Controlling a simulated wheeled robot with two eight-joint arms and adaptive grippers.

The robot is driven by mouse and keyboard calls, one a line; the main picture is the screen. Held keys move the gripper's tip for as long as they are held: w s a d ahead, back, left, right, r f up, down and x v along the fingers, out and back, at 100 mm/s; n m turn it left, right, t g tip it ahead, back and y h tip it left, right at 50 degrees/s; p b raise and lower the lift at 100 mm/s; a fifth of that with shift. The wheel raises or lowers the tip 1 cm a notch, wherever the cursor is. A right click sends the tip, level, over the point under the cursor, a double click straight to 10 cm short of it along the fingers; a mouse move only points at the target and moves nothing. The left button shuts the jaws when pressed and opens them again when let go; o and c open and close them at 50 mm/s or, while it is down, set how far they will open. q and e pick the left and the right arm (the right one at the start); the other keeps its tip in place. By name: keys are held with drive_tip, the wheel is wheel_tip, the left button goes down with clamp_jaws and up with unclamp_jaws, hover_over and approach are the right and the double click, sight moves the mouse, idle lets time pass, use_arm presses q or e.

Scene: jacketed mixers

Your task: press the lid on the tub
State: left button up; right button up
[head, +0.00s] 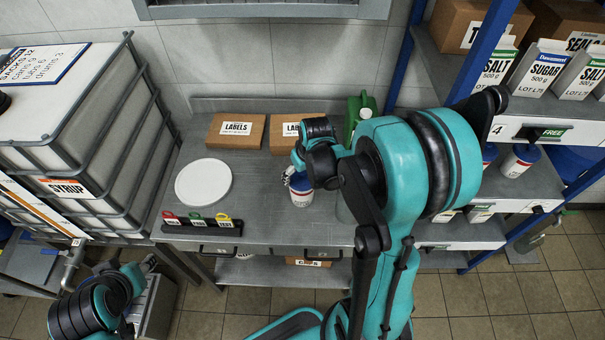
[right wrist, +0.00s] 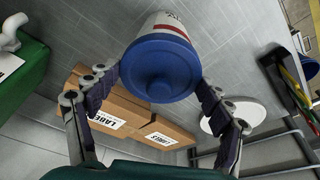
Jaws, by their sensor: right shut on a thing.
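A white tub (head: 301,198) with a red band and dark print stands on the grey steel table. Its white wall also shows in the right wrist view (right wrist: 176,24). A blue lid (right wrist: 160,68) covers the tub's top; I cannot tell whether it is fully seated. My right gripper (right wrist: 160,82) comes from above, with its fingers on both sides of the lid, shut on it. In the head view my right arm partly hides the gripper and lid.
A white round disc (head: 203,182) lies left of the tub. A tag rack (head: 202,225) sits at the table's front edge. Labels boxes (head: 236,131) and a green jug (head: 359,115) stand behind. A shelf (head: 470,233) is on the right, a syrup tank (head: 84,110) on the left.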

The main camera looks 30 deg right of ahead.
idle(0.3)
drive_tip(key=o, duration=0.9)
drive_tip(key=shift+w+r+p+v, duration=0.1)
drive_tip(key=shift+w+p+v, duration=0.15)
drive_tip(key=shift+p+v, duration=0.8)
drive_tip(key=shift+w+r+p+v, duration=0.1)
drive_tip(key=shift+w+p+v, duration=0.2)
drive_tip(key=shift+p+v, duration=0.7)
drive_tip(key=shift+w+p+v, duration=0.25)
drive_tip(key=shift+p+v, duration=0.4)
drive_tip(key=shift+v, duration=0.7)
clamp_jaws()
